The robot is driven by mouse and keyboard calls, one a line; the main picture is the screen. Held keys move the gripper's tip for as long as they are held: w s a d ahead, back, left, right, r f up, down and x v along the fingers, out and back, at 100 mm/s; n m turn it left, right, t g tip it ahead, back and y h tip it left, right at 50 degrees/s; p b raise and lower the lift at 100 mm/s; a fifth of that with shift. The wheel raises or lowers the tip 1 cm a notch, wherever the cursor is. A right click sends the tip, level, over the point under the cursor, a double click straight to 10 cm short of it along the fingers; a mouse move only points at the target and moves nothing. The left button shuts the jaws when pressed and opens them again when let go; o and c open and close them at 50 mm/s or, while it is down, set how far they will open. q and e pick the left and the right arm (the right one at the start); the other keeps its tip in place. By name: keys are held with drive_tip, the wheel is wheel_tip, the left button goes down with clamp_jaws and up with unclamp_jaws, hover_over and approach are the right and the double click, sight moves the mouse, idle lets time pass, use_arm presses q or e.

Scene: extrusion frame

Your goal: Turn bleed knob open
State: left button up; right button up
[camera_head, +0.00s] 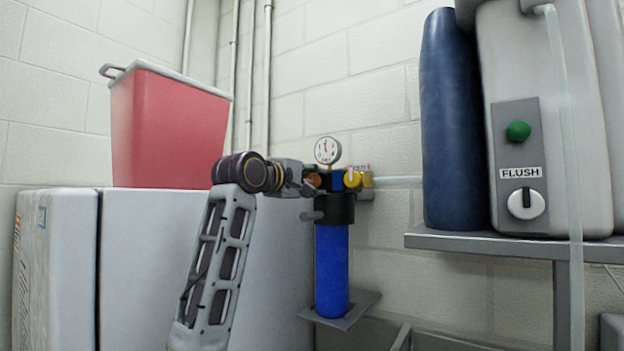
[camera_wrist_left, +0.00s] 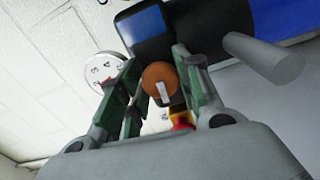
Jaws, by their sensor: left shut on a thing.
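The bleed knob (camera_wrist_left: 150,74) is a round orange-brown knob with a white mark, which runs nearly upright in the left wrist view. It is on the filter head; in the head view a small orange patch of it (camera_head: 313,180) shows beside my gripper. My left gripper (camera_head: 305,181) reaches in from the left, its fingers on either side of the knob in the left wrist view (camera_wrist_left: 163,78), shut on it. The filter (camera_head: 331,270) has a black head and an upright blue bowl. My right gripper is not in view.
A pressure gauge (camera_head: 327,150) stands just above the filter head, and a yellow fitting (camera_head: 353,179) is at its right. A grey side port (camera_head: 311,216) sticks out below my gripper. A blue cylinder (camera_head: 452,125) and a FLUSH panel (camera_head: 517,150) stand on a shelf at right.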

use_arm(q)
drive_tip(key=shift+f+n, duration=0.1)
drive_tip(key=shift+n, duration=0.5)
drive_tip(key=o, duration=1)
drive_tip(key=shift+s, duration=0.1)
drive_tip(key=v, duration=1.2)
idle(0.5)
